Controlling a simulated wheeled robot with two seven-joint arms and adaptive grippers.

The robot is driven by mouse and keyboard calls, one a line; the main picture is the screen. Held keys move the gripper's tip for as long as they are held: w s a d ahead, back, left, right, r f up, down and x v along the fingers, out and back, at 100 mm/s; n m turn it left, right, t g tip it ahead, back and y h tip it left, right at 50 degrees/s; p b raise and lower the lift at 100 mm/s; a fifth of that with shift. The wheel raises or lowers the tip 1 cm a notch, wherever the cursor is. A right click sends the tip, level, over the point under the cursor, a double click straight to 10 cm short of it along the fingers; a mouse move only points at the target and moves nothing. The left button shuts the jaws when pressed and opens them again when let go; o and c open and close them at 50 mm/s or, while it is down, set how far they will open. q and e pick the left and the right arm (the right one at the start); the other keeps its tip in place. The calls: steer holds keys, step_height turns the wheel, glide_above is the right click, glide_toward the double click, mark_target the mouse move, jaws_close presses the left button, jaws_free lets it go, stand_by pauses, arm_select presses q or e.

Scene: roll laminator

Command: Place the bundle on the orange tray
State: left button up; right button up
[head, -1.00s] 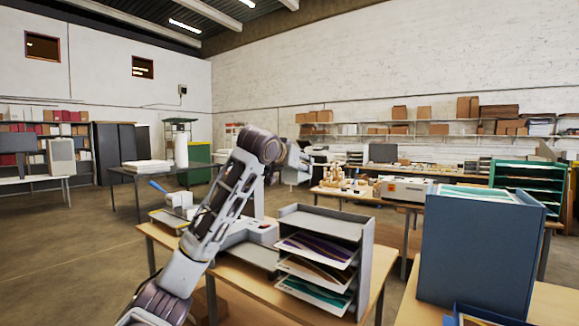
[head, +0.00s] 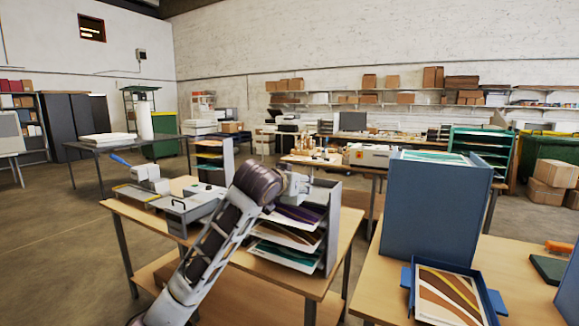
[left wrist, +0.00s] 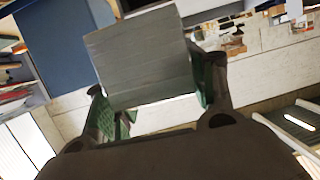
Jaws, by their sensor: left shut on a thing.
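My left gripper (left wrist: 155,95) is shut on a grey, layered block, which I take to be the bundle (left wrist: 140,55). Its green-padded fingers are on either side of the block in the left wrist view. In the head view my left arm reaches up in front of the near table, and its fingers and the bundle cannot be made out there. I cannot pick out an orange tray in either view; only a small orange item (head: 560,247) shows at the right edge. My right gripper is not in view.
A grey sorter (head: 330,225) with sheets stands on the near wooden table. A tall blue box (head: 432,205) and a blue tray (head: 409,277) holding patterned sheets are on the right table. A dark green pad (head: 550,268) lies farther right. Bare wood shows between them.

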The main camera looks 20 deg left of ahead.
arm_select(q)
steer(key=s+d+f, duration=0.1)
steer(key=f, duration=0.5)
steer(key=s+d+f, duration=0.2)
steer(key=f, duration=0.4)
steer(key=s+d+f, duration=0.1)
steer(key=f, duration=0.6)
steer(key=shift+s+d+f, duration=0.1)
steer(key=shift+s+d, duration=0.05)
steer(key=shift+s, duration=0.15)
steer(key=s+f, duration=0.3)
steer(key=f, duration=0.3)
steer(key=s+d+f, duration=0.1)
steer(key=s+f, duration=0.3)
steer(key=f, duration=0.2)
steer(key=s+f, duration=0.3)
steer(key=f, duration=0.4)
steer(key=shift+s+d+f, duration=0.1)
steer(key=shift+s+d, duration=0.05)
steer(key=shift+s, duration=0.1)
steer(key=shift+c, duration=0.2)
